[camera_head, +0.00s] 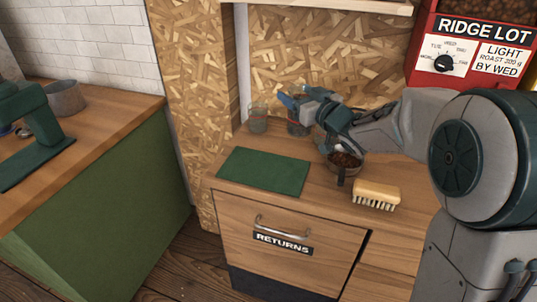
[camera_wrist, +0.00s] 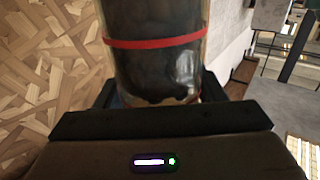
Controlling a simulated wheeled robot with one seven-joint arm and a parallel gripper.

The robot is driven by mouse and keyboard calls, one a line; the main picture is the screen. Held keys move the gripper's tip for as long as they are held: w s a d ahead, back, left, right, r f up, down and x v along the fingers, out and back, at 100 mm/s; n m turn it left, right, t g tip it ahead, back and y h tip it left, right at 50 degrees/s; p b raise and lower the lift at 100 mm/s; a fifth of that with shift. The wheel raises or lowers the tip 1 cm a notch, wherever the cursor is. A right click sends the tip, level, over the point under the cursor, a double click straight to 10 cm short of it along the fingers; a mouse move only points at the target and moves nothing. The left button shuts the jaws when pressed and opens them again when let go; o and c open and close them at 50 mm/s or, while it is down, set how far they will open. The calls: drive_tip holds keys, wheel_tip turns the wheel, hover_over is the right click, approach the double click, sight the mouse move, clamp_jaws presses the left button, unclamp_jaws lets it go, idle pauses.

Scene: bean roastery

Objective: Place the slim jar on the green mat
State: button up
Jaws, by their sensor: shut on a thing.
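The slim jar (camera_head: 297,128) is clear with dark contents and a red band. It is at the back of the wooden counter, behind the mat's right rear corner, and I cannot tell whether its base touches the counter. In the wrist view the jar (camera_wrist: 155,65) fills the upper middle, between the two fingers. My gripper (camera_head: 299,103) is shut on it and hides part of it in the head view. The green mat (camera_head: 264,171) lies flat and bare on the counter's left part, in front of the jar.
A clear glass jar (camera_head: 258,119) stands behind the mat. A cup of beans (camera_head: 345,163) with a dark handle and a wooden brush (camera_head: 376,194) stand right of the mat. A red machine (camera_head: 470,50) is at the upper right. A separate green-sided counter (camera_head: 100,220) is at left.

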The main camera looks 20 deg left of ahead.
drive_tip(key=s+a+f, duration=0.7)
drive_tip(key=a+f, duration=0.2)
drive_tip(key=f, duration=0.1)
drive_tip(key=shift+s+f, duration=0.2)
drive_tip(key=shift+f, duration=0.2)
drive_tip(key=shift+f+b, duration=0.15)
drive_tip(key=shift+b, duration=0.3)
drive_tip(key=o, duration=1.6)
